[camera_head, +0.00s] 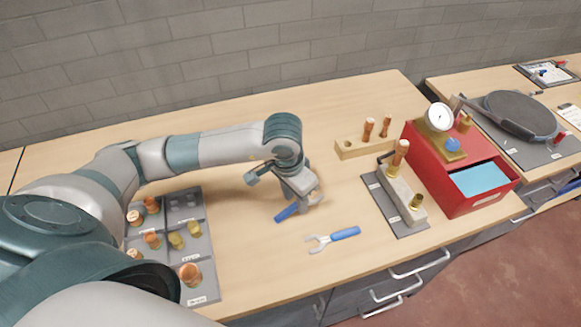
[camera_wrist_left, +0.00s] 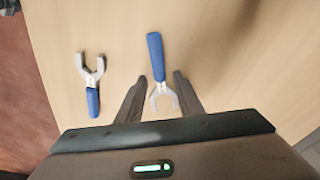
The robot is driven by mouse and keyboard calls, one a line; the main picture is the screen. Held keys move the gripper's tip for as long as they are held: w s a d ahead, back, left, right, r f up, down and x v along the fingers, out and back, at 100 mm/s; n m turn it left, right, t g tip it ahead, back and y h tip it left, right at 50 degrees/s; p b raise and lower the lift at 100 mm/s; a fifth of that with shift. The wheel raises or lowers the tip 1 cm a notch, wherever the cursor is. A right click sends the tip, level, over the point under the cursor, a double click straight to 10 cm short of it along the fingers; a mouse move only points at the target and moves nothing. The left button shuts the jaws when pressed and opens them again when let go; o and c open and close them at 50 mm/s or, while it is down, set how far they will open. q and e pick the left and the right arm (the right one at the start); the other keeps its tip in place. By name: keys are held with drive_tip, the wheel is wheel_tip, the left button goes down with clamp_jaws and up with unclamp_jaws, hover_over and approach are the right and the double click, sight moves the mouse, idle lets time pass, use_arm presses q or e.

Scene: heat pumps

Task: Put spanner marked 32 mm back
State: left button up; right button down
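Two open-ended spanners with blue handles lie on the wooden bench. One spanner (camera_head: 286,212) is under my left gripper (camera_head: 302,196) in the head view. In the left wrist view its blue handle (camera_wrist_left: 155,55) points away and its metal jaw lies between the open fingers of my left gripper (camera_wrist_left: 160,82). The fingers stand apart from the jaw on both sides. The other spanner (camera_head: 344,234) lies nearer the bench front, apart from the gripper; it shows on the left in the wrist view (camera_wrist_left: 92,98). I cannot read a size on either. My right gripper is not in view.
A grey compartment tray (camera_head: 204,268) with copper and brass fittings is at left. A wooden holder (camera_head: 352,150), a grey plate (camera_head: 381,199) with a metal block, and a red box (camera_head: 440,180) with a gauge stand at right. Bare bench surrounds the spanners.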

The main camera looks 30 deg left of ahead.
sight(290, 208)
use_arm(q)
drive_tip(key=shift+r+b, duration=0.5)
drive_tip(key=shift+b, duration=0.15)
wheel_tip(290, 208, up, 11)
drive_tip(key=s+b, duration=0.1)
drive_tip(key=b, duration=0.2)
drive_tip(key=shift+s+a+b, duration=0.25)
drive_tip(key=shift+s+b, duration=0.05)
drive_tip(key=shift+b, duration=0.05)
